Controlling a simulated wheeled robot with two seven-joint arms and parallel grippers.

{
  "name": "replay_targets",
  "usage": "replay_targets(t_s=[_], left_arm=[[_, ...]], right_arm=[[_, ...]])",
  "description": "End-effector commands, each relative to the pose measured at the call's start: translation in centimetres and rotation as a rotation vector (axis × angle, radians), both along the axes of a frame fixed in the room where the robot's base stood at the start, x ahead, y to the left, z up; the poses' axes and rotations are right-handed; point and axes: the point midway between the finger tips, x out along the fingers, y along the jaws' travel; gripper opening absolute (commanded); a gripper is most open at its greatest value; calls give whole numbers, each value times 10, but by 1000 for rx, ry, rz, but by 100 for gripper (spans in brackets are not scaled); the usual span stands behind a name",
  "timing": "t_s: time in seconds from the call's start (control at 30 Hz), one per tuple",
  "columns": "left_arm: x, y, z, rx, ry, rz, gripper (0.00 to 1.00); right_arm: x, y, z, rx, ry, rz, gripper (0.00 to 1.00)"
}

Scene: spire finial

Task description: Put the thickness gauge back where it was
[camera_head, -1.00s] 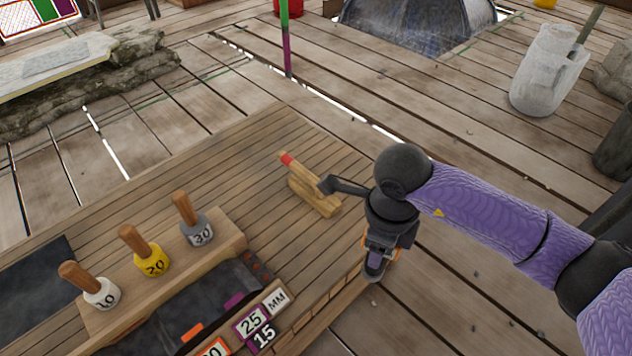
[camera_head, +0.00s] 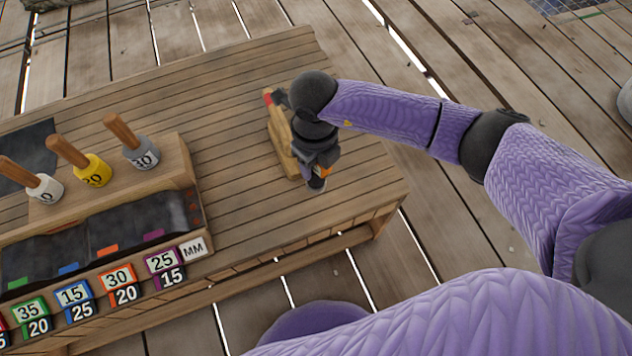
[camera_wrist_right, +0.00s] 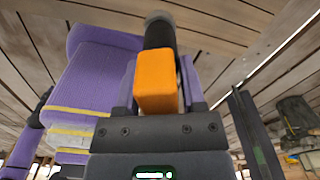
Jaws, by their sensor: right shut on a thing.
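My right gripper (camera_head: 318,172) hangs over the right part of the slatted wooden table (camera_head: 235,120). It is shut on an orange block (camera_wrist_right: 156,82) with a dark cylinder and a pale end, which I take to be the thickness gauge. In the wrist view the purple fingers lie on both sides of the orange block. In the head view the gripper hides most of it. A wooden stand (camera_head: 276,125) with a red tip is on the table just left of and behind the gripper, partly covered by my arm. I cannot tell whether they touch. My left gripper is not in view.
Wooden-handled weights marked 20 (camera_head: 92,172) and 30 (camera_head: 141,155), and another, stand on a wooden block at left. A dark tray (camera_head: 95,235) with coloured number cards lies in front. The table between tray and gripper is clear; its right corner is close.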

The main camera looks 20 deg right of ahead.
Motion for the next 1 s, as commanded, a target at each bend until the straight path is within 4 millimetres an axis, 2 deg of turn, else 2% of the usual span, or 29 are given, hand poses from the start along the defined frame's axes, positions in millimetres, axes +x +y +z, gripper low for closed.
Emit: replay_targets(t_s=[0.03,0.3,0.47,0.63,0.67,0.7,0.8,1.0], left_arm=[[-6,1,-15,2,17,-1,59],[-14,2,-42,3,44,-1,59],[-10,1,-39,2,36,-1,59],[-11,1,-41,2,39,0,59],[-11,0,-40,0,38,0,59],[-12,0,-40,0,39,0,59],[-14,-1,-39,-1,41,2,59],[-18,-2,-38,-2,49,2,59]], right_arm=[[-1,0,-26,0,11,0,0],[-1,0,-74,0,7,2,0],[0,0,-68,0,0,2,0],[0,0,-72,1,1,2,0],[0,0,-71,0,1,2,58],[0,0,-71,0,1,2,66],[0,0,-71,0,1,2,86],[0,0,-70,0,1,2,86]])
